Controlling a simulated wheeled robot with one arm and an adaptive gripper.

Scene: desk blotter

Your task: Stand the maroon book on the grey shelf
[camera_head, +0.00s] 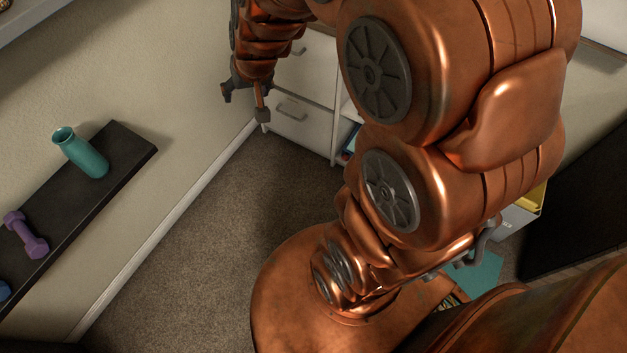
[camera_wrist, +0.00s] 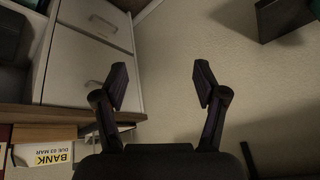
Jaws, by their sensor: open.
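My gripper (camera_head: 245,100) hangs at the upper left of my arm in the head view, in front of a white drawer cabinet. I cannot clearly make out the maroon book in either view. A reddish-brown, book-like block (camera_wrist: 42,132) shows at the lower left of the wrist view, too dim to name. No shelf is clearly grey; a dark wall shelf (camera_head: 118,150) is at the left of the head view.
A teal bottle (camera_head: 82,153) and a purple dumbbell (camera_head: 27,234) are on the dark wall shelf. The white drawer cabinet (camera_head: 302,127) stands against the wall. Carpet (camera_head: 205,255) is clear left of my base.

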